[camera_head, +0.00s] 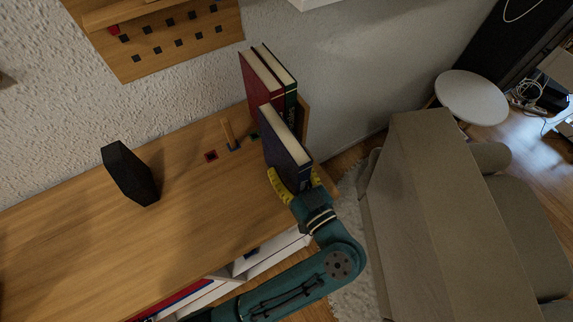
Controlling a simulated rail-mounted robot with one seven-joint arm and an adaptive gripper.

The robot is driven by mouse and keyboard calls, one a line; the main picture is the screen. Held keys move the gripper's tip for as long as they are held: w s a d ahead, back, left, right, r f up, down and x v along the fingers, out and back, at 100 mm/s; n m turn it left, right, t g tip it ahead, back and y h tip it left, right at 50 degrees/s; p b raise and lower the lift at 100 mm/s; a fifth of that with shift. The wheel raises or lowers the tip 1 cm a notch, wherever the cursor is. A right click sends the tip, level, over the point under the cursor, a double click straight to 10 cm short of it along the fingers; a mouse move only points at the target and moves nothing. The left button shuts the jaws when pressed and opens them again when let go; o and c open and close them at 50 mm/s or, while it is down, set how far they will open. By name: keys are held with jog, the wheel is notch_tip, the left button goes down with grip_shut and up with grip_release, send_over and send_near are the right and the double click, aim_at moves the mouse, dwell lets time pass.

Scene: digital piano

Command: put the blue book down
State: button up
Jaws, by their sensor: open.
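The blue book (283,140) stands upright on the right end of the wooden cabinet top (190,205), with its pale page edge up. My gripper (292,180) is at the near end of the blue book. Its yellow fingers are apart, one on each side of the book's lower near part. The far finger is partly hidden by the book. Whether the fingers touch the covers, I cannot tell.
A red book (257,82) and a dark green book (290,98) stand just behind the blue book. A black speaker (131,173) stands to the left. A beige sofa (430,200) is to the right.

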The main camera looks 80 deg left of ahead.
send_near(303, 191)
jog(key=p+x, duration=0.1)
jog(key=x, duration=0.3)
jog(key=shift+s+a, duration=0.2)
jog(key=shift+a, duration=0.1)
